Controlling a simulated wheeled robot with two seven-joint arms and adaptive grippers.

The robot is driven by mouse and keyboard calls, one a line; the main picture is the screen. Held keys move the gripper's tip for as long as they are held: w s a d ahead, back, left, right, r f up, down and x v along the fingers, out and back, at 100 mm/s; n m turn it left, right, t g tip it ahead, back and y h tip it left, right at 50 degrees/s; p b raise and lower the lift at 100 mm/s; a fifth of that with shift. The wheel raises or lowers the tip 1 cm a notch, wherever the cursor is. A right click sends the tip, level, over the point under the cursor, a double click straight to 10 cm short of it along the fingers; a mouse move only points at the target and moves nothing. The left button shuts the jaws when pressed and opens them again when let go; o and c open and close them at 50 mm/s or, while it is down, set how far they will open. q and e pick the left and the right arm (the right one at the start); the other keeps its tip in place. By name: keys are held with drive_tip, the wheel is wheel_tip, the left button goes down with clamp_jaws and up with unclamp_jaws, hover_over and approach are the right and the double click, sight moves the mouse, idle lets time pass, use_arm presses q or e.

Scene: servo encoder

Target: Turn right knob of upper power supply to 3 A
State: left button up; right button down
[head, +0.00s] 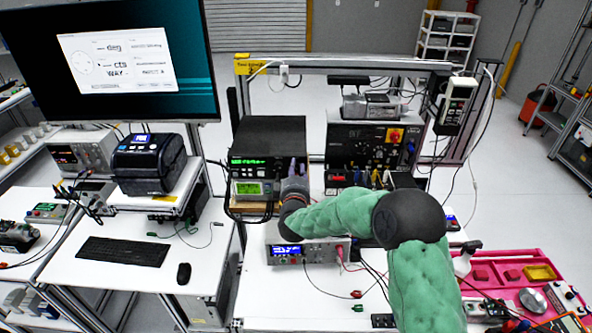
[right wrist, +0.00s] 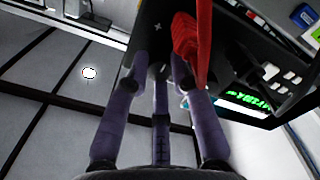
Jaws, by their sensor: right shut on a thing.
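The upper power supply (head: 268,135) is a black box with green lit digits on its front, at the middle of the bench in the head view. Its green display also shows in the right wrist view (right wrist: 243,101), too skewed to read. My right gripper (head: 295,168) is at the right part of its front. My left gripper is not in view.
A small unit with a green screen (head: 252,188) sits under the supply. A grey instrument (head: 310,252) with a blue display stands lower, below my right arm. A red clip or lead (right wrist: 188,42) is close beside the fingers. A pink tray (head: 500,262) lies at right.

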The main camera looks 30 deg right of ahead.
drive_tip(key=c, duration=1.1)
unclamp_jaws()
drive_tip(key=shift+o, duration=0.2)
drive_tip(key=shift+a, duration=0.1)
drive_tip(key=v, duration=1.2)
drive_tip(key=shift+f, duration=0.15)
drive_tip(key=s+a+f+m+g+y+b, duration=0.1)
drive_tip(key=a+f+g+y+b, duration=0.25)
drive_tip(key=f, duration=0.95)
drive_tip(key=s+a+f+y+b, duration=0.1)
drive_tip(key=a+f+y+b, duration=0.4)
drive_tip(key=f, duration=0.8)
drive_tip(key=s+a+f+m+g+y+b, duration=0.1)
drive_tip(key=a+f+g+b, duration=0.3)
drive_tip(key=f, duration=0.9)
drive_tip(key=s+a+f+m+g+y+b, duration=0.1)
drive_tip(key=s+a+f+g+b, duration=0.1)
drive_tip(key=s+f, duration=0.5)
drive_tip(key=s+a+f+m+g+y+b, duration=0.1)
drive_tip(key=s+a+f+m+g+b, duration=0.1)
drive_tip(key=s+f+b, duration=0.4)
drive_tip(key=s+a+f+m+g+y+b, duration=0.2)
drive_tip(key=s+a+f+b, duration=0.3)
drive_tip(key=f, duration=1)
drive_tip(key=s+a+g, duration=0.1)
drive_tip(key=s, duration=0.2)
drive_tip(key=shift+s, duration=0.25)
